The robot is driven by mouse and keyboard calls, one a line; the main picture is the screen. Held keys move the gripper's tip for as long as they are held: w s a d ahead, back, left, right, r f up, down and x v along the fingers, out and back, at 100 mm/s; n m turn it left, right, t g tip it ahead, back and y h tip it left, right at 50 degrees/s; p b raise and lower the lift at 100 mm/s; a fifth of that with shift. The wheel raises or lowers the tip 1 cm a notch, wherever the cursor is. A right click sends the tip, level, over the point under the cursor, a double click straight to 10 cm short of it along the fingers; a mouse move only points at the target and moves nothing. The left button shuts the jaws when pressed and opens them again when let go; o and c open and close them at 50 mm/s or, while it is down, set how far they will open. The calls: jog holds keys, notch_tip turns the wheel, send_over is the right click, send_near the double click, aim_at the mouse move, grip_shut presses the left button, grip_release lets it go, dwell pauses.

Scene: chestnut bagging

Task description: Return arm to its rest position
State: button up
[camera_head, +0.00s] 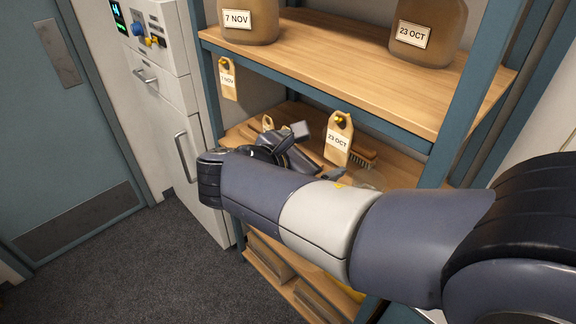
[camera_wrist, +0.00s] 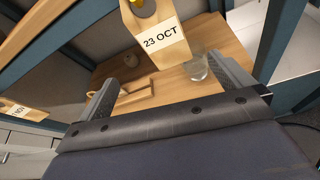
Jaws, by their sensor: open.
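My arm reaches across the head view from the lower right to the shelving unit. My gripper (camera_wrist: 165,85) is open in the wrist view, its two fingers wide apart with nothing held between them. In the head view the gripper is partly hidden behind my arm, in front of the middle shelf. A hanging wooden tag reading 23 OCT (camera_head: 339,139) is close to the gripper in the head view. The tag also shows large in the wrist view (camera_wrist: 155,38), above and beyond the space between the fingers.
The upper shelf (camera_head: 330,48) holds brown containers labelled 7 NOV (camera_head: 250,22) and 23 OCT (camera_head: 427,35). A clear glass (camera_wrist: 197,68) stands there too. A blue shelf post (camera_head: 472,95) rises near my arm. Carpeted floor (camera_head: 140,255) is clear at left.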

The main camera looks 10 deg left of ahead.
jog(key=s+a+p, duration=0.1)
jog(key=s+a, duration=0.2)
jog(key=s, duration=0.1)
jog(key=shift+s+a, duration=0.35)
jog(key=shift+s, duration=0.05)
dwell(0.4)
jog(key=w+d, duration=0.1)
jog(key=w, duration=0.1)
jog(key=w+d+b, duration=0.1)
jog(key=w+d, duration=0.2)
jog(key=w, duration=0.1)
jog(key=shift+d, duration=0.3)
dwell(0.3)
